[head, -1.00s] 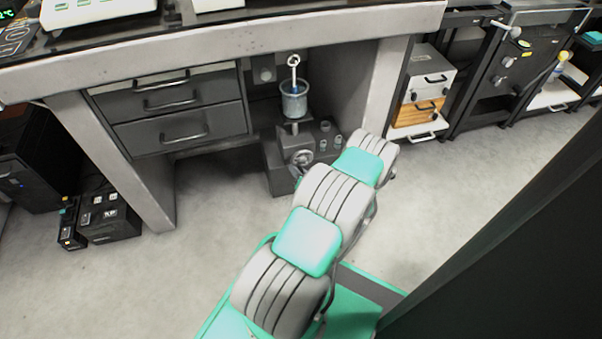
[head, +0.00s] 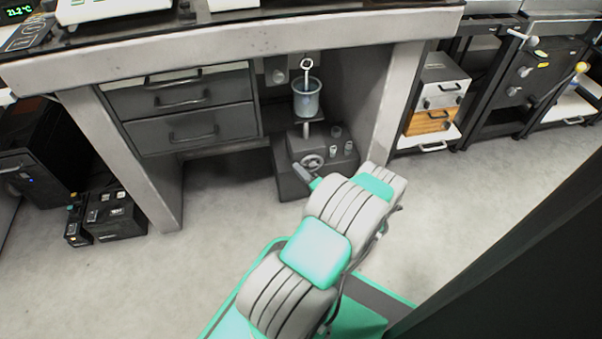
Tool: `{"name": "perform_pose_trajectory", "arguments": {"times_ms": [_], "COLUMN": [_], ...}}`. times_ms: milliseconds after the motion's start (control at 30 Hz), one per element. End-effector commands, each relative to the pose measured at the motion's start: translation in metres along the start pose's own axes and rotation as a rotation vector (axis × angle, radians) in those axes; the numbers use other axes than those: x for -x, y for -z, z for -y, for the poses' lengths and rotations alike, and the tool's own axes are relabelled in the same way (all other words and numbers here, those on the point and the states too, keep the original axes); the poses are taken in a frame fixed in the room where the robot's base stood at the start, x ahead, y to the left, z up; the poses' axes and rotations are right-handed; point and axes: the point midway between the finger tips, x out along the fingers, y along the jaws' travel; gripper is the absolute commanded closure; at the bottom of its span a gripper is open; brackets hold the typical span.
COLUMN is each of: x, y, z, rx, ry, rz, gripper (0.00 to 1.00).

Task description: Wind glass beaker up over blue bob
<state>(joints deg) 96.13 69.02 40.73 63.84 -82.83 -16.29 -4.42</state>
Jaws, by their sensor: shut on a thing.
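The glass beaker (head: 306,103) stands upright on a small platform above a dark grey lifting stand (head: 322,146), under the table. A pale hook with a ring (head: 306,64) hangs down into the beaker's mouth. The blue bob is not clearly visible; its place is inside the beaker, behind the glass. The stand's handwheel (head: 312,161) faces me on its front. My gripper (head: 301,171) is at the handwheel's lower left edge, shut on it. My arm hides part of the gripper, and the exact grip is too small to see.
The table (head: 240,47) overhangs the stand. A drawer unit (head: 190,128) is to the left and a table leg (head: 398,100) to the right. Black boxes (head: 113,215) sit on the floor at left. The floor in front of the drawers is clear.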

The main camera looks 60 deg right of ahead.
Motion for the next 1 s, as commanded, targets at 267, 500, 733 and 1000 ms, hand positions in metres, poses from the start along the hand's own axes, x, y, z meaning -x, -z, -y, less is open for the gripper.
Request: {"name": "perform_pose_trajectory", "arguments": {"times_ms": [267, 500, 733, 1000], "x": [-0.0006, -0.0007, -0.0006, -0.0001], "y": [-0.0003, -0.0003, -0.0002, 0.0010], "z": [0.0027, 0.0028, 0.0027, 0.0021], "rx": [-0.039, -0.040, -0.040, -0.040], "ry": [0.018, 0.019, 0.018, 0.017], "rz": [0.001, 0.001, 0.001, -0.001], "gripper": [1.00, 1.00, 0.70, 0.59]}}
